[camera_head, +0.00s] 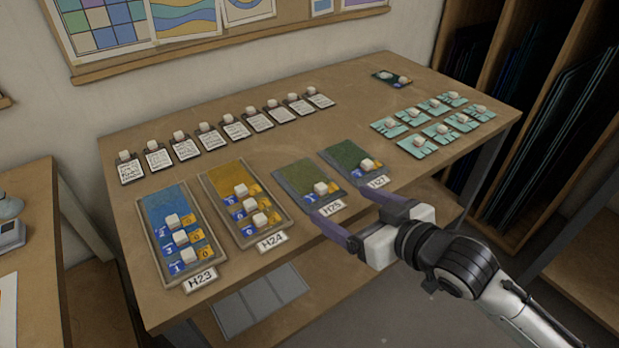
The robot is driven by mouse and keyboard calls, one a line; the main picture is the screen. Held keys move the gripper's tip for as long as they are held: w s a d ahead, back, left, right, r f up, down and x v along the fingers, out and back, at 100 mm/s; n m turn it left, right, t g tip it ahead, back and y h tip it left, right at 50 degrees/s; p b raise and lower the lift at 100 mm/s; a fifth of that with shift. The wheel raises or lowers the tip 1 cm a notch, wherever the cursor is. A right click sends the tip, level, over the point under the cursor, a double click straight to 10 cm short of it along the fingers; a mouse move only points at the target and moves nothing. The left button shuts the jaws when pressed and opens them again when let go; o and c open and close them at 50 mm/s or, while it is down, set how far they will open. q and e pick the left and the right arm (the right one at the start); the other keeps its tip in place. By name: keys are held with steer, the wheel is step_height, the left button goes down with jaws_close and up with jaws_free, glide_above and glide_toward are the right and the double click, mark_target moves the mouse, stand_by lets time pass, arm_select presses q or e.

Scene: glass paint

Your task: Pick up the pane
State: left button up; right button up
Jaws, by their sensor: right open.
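Several coloured panes lie flat near the front edge of the table. The blue pane (165,203) is at H23 and the amber pane (229,176) at H24, each in a framed tray. A grey-green pane (300,175) is at H25 and a darker green pane (346,154) at H27. Small white blocks and coloured tags sit on the panes. My right gripper (342,203) is open and empty at the table's front edge, by the H25 and H27 labels. Its fingers point toward the two green panes; I cannot tell whether they touch anything. My left gripper is out of view.
The wooden table (270,145) also holds a row of white cards (208,137) with blocks and several teal pieces (416,147) at the right. A small dark piece (391,79) lies at the back. A rack of dark sheets (560,130) stands at the right.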

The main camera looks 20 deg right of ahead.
mark_target(324, 191)
steer(key=shift+w+r+p+x, duration=0.1)
steer(key=shift+r+p+x, duration=0.05)
steer(key=shift+x, duration=0.85)
steer(key=shift+w+r+p+x, duration=0.1)
steer(key=shift+r+x, duration=0.05)
steer(key=shift+x, duration=0.85)
steer(key=shift+r+p+x, duration=0.15)
steer(key=shift+r+x, duration=0.05)
steer(key=shift+x, duration=0.85)
steer(key=c, duration=1.2)
